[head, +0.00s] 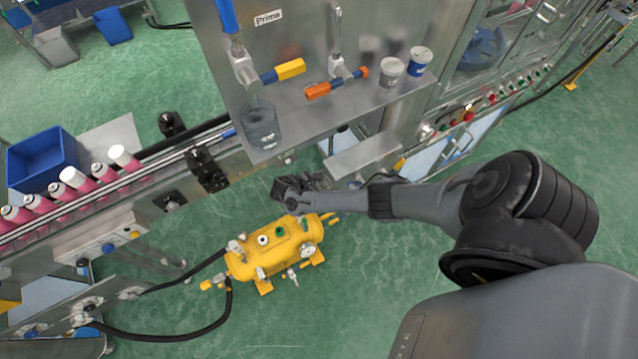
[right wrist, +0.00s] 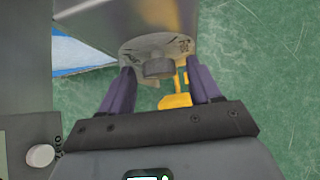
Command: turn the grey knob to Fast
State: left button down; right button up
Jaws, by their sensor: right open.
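The markings on the dial are too small and skewed to read, so I cannot tell the knob's setting. My right gripper (right wrist: 160,72) is open, with one dark finger on each side of the knob in the picture. Gaps show between the fingers and the knob; I cannot tell how deep it sits between them. In the head view my right gripper (head: 298,188) is above the yellow tank, and I cannot make out the knob there. My left gripper is not in view.
A grey box (head: 362,155) juts from the machine near my right gripper. A yellow tank (head: 275,247) with valves stands on the green floor below. Pink cans (head: 75,180) line the conveyor at left. A small white knob (right wrist: 40,156) sits on a panel at left.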

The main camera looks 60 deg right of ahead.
jog(key=c, duration=1)
jog(key=shift+c, duration=0.2)
